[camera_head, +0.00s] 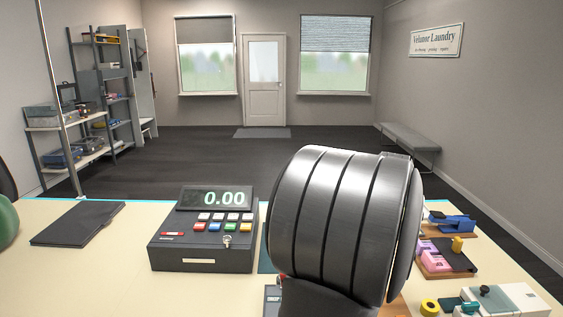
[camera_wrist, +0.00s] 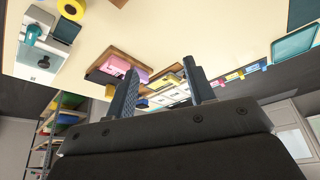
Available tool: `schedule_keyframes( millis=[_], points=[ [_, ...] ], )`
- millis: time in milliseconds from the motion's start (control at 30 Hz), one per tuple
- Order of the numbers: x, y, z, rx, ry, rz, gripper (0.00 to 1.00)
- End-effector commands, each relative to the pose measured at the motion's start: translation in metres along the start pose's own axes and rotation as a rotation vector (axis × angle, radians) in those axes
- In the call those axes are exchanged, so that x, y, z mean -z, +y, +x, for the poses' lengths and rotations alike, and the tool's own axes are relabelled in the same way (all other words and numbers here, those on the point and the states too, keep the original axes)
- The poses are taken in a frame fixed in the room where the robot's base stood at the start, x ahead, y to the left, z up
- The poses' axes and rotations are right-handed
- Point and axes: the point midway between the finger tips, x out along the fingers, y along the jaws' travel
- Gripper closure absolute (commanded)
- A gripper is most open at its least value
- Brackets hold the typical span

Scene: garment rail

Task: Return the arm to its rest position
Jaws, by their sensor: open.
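My gripper (camera_wrist: 161,80) shows in the wrist view, with its two dark ridged fingers apart and nothing between them. It is off the counter, whose pale top (camera_wrist: 225,30) fills the upper part of that tilted view. In the head view a large dark link of my arm stands in front of the counter (camera_head: 115,275). My gripper is not visible there, and the link hides part of the counter behind it.
A cash register (camera_head: 203,240) reading 0.00 and a dark folder (camera_head: 78,223) lie left of my arm. Pink pads (camera_head: 437,260), a blue stapler-like item (camera_head: 453,222) and a yellow tape roll (camera_head: 430,307) lie to the right. Shelves (camera_head: 65,133) stand at the far left.

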Motion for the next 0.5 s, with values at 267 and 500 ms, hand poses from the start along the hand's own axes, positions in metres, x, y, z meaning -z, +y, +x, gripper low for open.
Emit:
schedule_keyframes(
  millis=[267, 500],
  points=[
    [0.013, -0.056, 0.004, 0.034, 0.000, -0.083, 0.51],
    [0.018, -0.090, 0.006, 0.054, -0.001, -0.131, 0.51]
  ],
)
